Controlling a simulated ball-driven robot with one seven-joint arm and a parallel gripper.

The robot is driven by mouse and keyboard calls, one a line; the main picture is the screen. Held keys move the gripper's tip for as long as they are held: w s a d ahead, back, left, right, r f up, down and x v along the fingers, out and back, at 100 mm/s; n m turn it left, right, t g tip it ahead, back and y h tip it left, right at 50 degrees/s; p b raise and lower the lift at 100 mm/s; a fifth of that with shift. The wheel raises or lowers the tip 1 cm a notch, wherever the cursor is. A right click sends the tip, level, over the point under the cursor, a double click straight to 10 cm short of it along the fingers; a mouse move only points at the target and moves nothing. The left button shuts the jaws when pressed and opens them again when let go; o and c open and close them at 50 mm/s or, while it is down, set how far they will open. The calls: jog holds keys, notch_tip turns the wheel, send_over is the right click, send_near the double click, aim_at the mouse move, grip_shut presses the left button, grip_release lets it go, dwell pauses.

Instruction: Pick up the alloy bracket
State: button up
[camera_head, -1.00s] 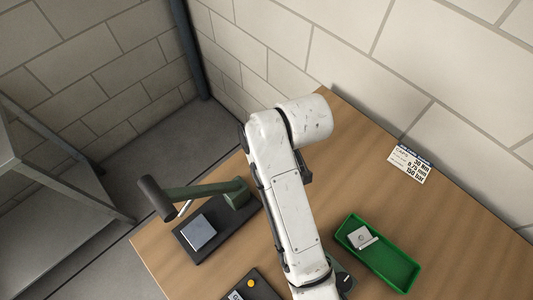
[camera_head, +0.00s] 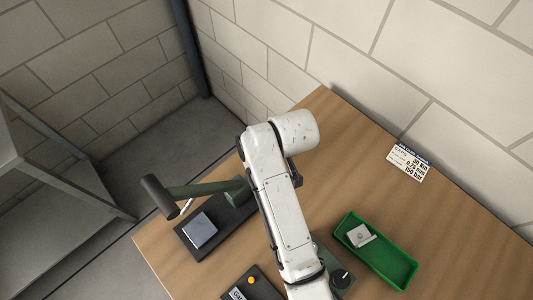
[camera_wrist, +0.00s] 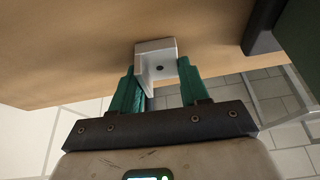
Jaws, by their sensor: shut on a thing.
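In the wrist view, the alloy bracket (camera_wrist: 156,50) is a pale grey angled metal piece with a small dark hole. My gripper (camera_wrist: 158,72) is shut on it, with one green finger on each side. The wood table surface shows beyond the bracket; I cannot tell whether they touch. In the head view, my white arm hides my gripper and the held bracket. A similar grey bracket (camera_head: 360,236) lies in the green tray (camera_head: 398,278).
A press with a long handle (camera_head: 205,189) stands at the table's left on a dark base, with a grey block (camera_head: 199,230) on it. A dark box with a yellow button (camera_head: 251,281) is at the front. The right tabletop is clear.

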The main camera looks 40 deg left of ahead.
jog(key=c, duration=0.5)
jog(key=shift+r, duration=0.15)
